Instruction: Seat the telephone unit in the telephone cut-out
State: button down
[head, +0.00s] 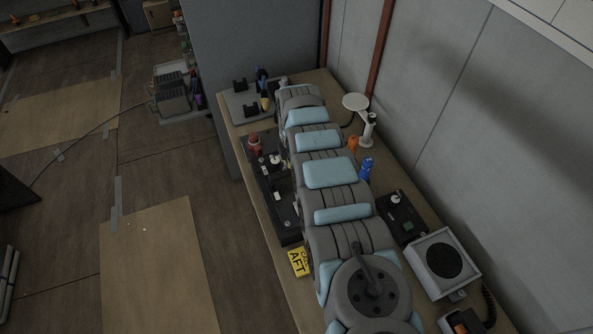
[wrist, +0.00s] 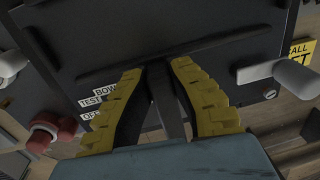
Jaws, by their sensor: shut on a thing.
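My gripper (wrist: 160,68) shows in the wrist view with its two yellow ribbed fingers shut on a narrow dark grey piece (wrist: 168,108). I cannot tell whether this piece is part of the telephone unit. Beyond the fingertips is a broad dark panel (wrist: 215,25) with a long black bar across it and labels reading BOW, TEST and OF. In the head view my arm hides the gripper and part of the black console (head: 258,172) on the bench. I cannot make out the telephone cut-out in either view.
A red knob (wrist: 45,130) and a pale lever (wrist: 285,73) flank the fingers. A yellow CALL AFT plate (head: 299,262) lies by the bench's left edge. A speaker box (head: 443,262), a small black panel (head: 401,217), a blue bottle (head: 366,168) and a white disc stand (head: 355,102) line the right side.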

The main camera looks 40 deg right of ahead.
jog(key=shift+f, duration=0.1)
jog(key=c, duration=1)
grip_release()
jog(key=shift+c, duration=0.2)
notch_tip(320, 180, up, 12)
jog(key=w, duration=0.1)
jog(key=shift+d, duration=0.3)
jog(key=shift+w, duration=0.15)
dwell(0.6)
